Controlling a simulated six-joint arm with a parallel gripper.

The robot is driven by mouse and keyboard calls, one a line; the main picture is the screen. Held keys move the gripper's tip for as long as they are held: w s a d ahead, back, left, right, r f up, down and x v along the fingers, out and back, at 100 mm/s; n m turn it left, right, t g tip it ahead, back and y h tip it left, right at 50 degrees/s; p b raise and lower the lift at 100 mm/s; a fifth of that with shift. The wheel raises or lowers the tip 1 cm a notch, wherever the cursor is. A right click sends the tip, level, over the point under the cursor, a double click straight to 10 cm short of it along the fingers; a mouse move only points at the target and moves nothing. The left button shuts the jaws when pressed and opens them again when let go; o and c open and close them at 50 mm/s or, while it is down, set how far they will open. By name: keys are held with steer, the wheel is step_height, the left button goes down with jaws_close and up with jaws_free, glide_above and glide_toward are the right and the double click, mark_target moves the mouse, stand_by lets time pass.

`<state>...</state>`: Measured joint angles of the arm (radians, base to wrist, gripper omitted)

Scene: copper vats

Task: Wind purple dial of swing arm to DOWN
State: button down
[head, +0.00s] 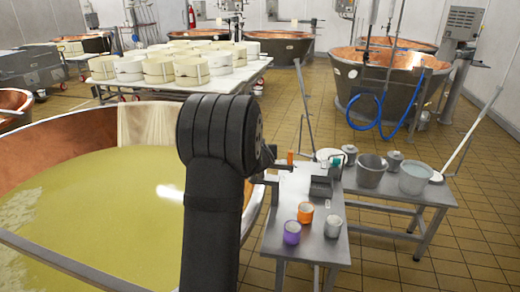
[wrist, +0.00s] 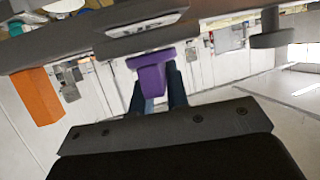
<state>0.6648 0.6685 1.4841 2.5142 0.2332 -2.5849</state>
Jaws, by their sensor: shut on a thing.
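In the wrist view the purple dial (wrist: 151,76) hangs from a dark grey bar, the likely swing arm (wrist: 60,50), which runs across the top. My gripper (wrist: 160,92) has its two dark fingers on the purple dial and is shut on it. A pale plate with unreadable marks (wrist: 147,31) sits on the bar above the dial. I cannot read which way the dial points. In the head view my black arm hides the dial and most of my gripper.
An orange block (wrist: 38,96) hangs from the bar left of the dial. In the head view a steel table (head: 280,245) holds a purple cup (head: 292,233), an orange cup (head: 305,212) and a grey cup (head: 333,227). A large copper vat (head: 60,148) of yellowish liquid stands left.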

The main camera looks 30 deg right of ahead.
steer(key=shift+r, duration=0.1)
stand_by(0.3)
steer(key=c, duration=1.4)
jaws_free()
steer(key=shift+s, duration=0.15)
steer(key=v, duration=1.7)
steer(key=shift+a, duration=0.15)
